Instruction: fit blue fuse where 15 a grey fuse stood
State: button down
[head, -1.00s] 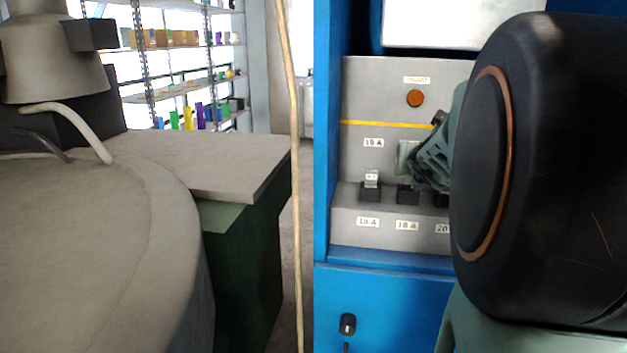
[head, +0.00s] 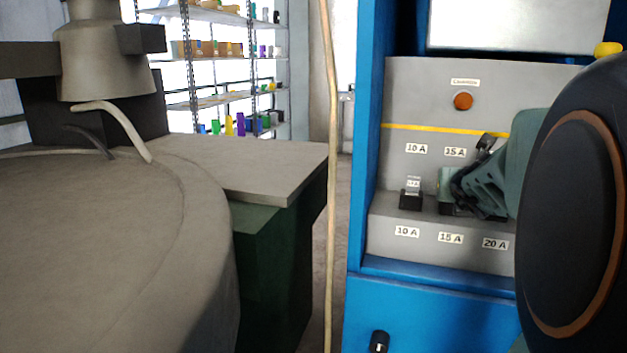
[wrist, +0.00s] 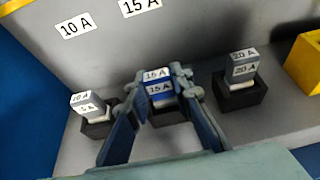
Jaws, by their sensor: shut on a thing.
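The blue fuse (wrist: 160,90), with 15 A labels, is between the fingers of my gripper (wrist: 160,97) in the wrist view. It stands upright at the middle black holder (wrist: 172,114), under the 15 A panel label (wrist: 140,6). Its lower end meets the holder's opening; how deep it sits I cannot tell. In the head view my gripper (head: 450,187) is shut at the 15 A place (head: 451,238), and its fingers hide the fuse there. No grey 15 A fuse shows in either view.
A grey 10 A fuse (wrist: 90,105) stands in the left holder, close to my finger. A grey 20 A fuse (wrist: 243,68) stands in the right holder. A yellow container (wrist: 304,62) is at the far right. An orange lamp (head: 463,101) is on the panel above.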

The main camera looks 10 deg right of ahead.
jog(key=shift+f+b, duration=0.3)
jog(key=c, duration=1.9)
grip_release()
jog(key=shift+o, duration=0.9)
jog(key=shift+f, duration=0.2)
jog(key=shift+s, duration=0.1)
jog(key=shift+r, duration=0.1)
